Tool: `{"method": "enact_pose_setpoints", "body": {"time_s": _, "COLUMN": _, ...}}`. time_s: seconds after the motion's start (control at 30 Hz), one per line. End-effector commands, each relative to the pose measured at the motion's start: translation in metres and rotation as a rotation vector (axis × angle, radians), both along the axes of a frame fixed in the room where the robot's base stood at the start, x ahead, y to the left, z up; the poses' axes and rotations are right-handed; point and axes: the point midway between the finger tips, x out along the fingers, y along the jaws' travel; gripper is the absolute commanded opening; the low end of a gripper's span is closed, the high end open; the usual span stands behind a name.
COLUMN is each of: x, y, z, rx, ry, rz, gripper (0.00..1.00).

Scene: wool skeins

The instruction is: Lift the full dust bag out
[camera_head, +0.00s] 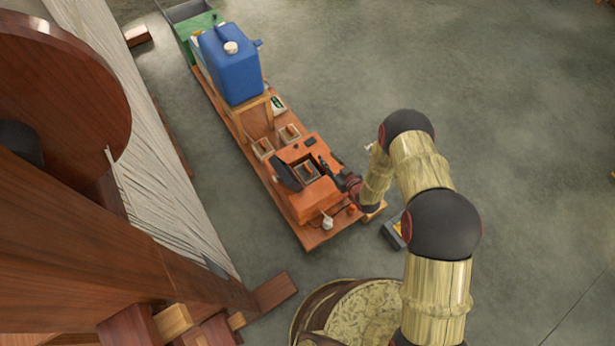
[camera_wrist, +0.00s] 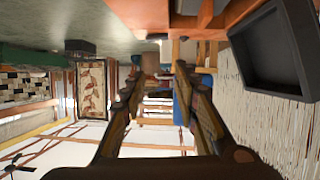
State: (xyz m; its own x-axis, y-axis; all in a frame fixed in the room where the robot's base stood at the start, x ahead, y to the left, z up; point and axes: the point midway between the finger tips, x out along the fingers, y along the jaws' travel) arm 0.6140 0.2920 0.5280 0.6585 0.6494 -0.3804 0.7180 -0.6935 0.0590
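An orange machine housing (camera_head: 302,206) sits on the near end of a long wooden board, its top opening uncovered. A dark lid (camera_head: 287,176) stands raised at the opening's left; a dark, hollow lid-like part also shows in the wrist view (camera_wrist: 262,58). In the opening lies a small pale-edged piece with a brown middle (camera_head: 307,171), likely the dust bag; too small to be sure. My gripper (camera_head: 326,165) is at the right side of the opening. In the wrist view my gripper (camera_wrist: 158,73) has its fingers spread, with no object clearly held between them.
A blue canister (camera_head: 232,66) stands on a wooden stand farther along the board (camera_head: 318,236). Two small framed trays (camera_head: 263,148) lie between. A small white item (camera_head: 327,222) sits at the near end. A large wooden frame with pale threads (camera_head: 165,190) fills the left. Floor at right is mostly clear.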

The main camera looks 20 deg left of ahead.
Motion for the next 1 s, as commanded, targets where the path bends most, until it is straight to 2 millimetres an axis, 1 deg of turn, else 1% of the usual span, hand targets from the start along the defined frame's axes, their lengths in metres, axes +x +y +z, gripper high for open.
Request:
{"method": "enact_pose_setpoints", "body": {"time_s": 0.03, "x": -0.018, "y": 0.004, "z": -0.024, "rx": 0.021, "ry": 0.001, "rz": 0.017, "gripper": 0.3}}
{"method": "enact_pose_setpoints", "body": {"time_s": 0.1, "x": -0.038, "y": 0.008, "z": -0.042, "rx": 0.051, "ry": -0.004, "rz": 0.037, "gripper": 0.3}}
{"method": "enact_pose_setpoints", "body": {"time_s": 0.2, "x": -0.057, "y": 0.011, "z": -0.058, "rx": 0.083, "ry": -0.012, "rz": 0.053, "gripper": 0.3}}
{"method": "enact_pose_setpoints", "body": {"time_s": 0.3, "x": -0.068, "y": 0.014, "z": -0.065, "rx": 0.101, "ry": -0.017, "rz": 0.062, "gripper": 0.3}}
{"method": "enact_pose_setpoints", "body": {"time_s": 0.4, "x": -0.068, "y": 0.019, "z": -0.07, "rx": 0.109, "ry": -0.019, "rz": 0.067, "gripper": 0.3}}
{"method": "enact_pose_setpoints", "body": {"time_s": 0.67, "x": -0.054, "y": 0.035, "z": -0.077, "rx": 0.107, "ry": -0.018, "rz": 0.065, "gripper": 0.3}}
{"method": "enact_pose_setpoints", "body": {"time_s": 0.77, "x": -0.047, "y": 0.042, "z": -0.079, "rx": 0.108, "ry": -0.02, "rz": 0.066, "gripper": 0.3}}
{"method": "enact_pose_setpoints", "body": {"time_s": 1.0, "x": -0.028, "y": 0.066, "z": -0.091, "rx": 0.106, "ry": -0.017, "rz": 0.066, "gripper": 0.3}}
